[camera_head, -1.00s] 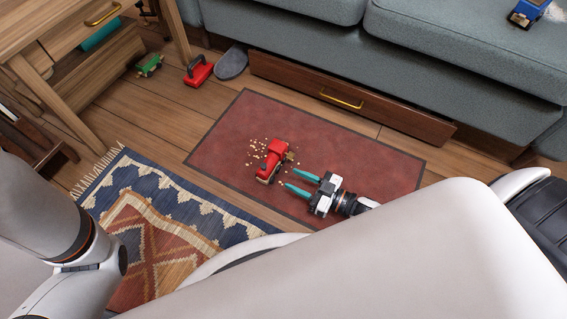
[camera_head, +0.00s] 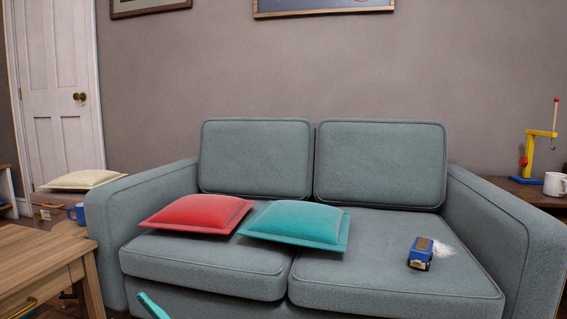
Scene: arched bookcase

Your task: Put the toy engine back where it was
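A blue toy engine (camera_head: 420,253) stands on the right seat cushion of the grey-blue sofa (camera_head: 400,285), with white powder beside it. The red toy engine on the floor mat is outside the present view. One teal fingertip, apparently of my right gripper (camera_head: 153,306), shows at the bottom edge left of centre, pointing up and left. The rest of that gripper is cut off, so its opening and any hold are hidden. My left gripper is not in view.
A red cushion (camera_head: 196,213) and a teal cushion (camera_head: 295,224) lie on the sofa. A wooden table (camera_head: 40,265) stands at the left. At the right, a side table (camera_head: 520,191) holds a yellow crane toy (camera_head: 539,150) and a white mug (camera_head: 555,184).

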